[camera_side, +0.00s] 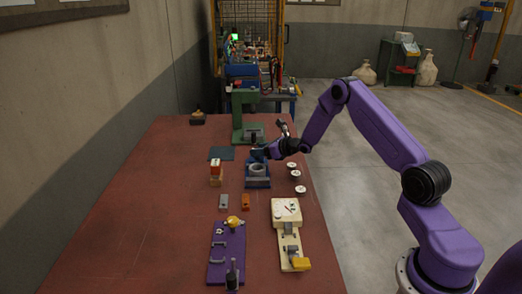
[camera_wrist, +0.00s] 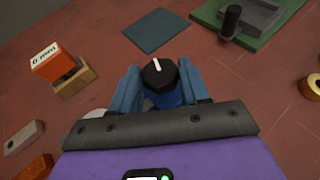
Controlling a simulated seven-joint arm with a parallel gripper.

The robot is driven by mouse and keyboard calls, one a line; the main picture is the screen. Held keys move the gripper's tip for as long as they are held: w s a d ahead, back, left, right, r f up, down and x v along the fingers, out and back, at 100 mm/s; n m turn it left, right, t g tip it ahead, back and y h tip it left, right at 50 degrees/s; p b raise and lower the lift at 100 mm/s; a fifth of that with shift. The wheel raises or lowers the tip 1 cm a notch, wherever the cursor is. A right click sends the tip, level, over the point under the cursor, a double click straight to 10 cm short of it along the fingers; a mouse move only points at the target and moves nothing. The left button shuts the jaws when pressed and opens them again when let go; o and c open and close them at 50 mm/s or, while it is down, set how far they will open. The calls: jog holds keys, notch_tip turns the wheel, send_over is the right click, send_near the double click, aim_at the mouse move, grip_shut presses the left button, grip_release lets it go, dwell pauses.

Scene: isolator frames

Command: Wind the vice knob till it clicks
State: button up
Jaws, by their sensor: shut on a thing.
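The vice (camera_side: 257,183) is a small blue block with a pale round part on top, standing on the red bench in the side view. Its knob (camera_wrist: 160,74) is black and faceted with a white pointer line, seen from above in the wrist view. The white line points up and slightly left in that picture. My gripper (camera_wrist: 158,82) is shut on the knob, with one blue finger on each side of it. In the side view my gripper (camera_side: 261,153) is at the far end of the vice, and the knob is too small to tell there.
An orange-and-white box (camera_wrist: 52,62) on a wooden block stands left of the vice. A dark mat (camera_wrist: 149,30) and a green machine base (camera_wrist: 250,22) lie beyond. Several white round pieces (camera_side: 295,175) sit to the right. A purple board (camera_side: 226,258) and a cream fixture (camera_side: 286,212) are nearer.

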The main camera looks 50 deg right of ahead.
jog(key=shift+a+m+h, duration=0.15)
jog(key=shift+m+h, duration=0.55)
jog(key=shift+h, duration=0.1)
jog(key=shift+m+h, duration=0.3)
jog(key=shift+h, duration=0.1)
jog(key=o, duration=1.1)
jog(key=shift+c, duration=0.2)
jog(key=shift+s, duration=0.2)
jog(key=v, duration=1.7)
jog(key=shift+s+f, duration=0.1)
jog(key=shift+s, duration=0.05)
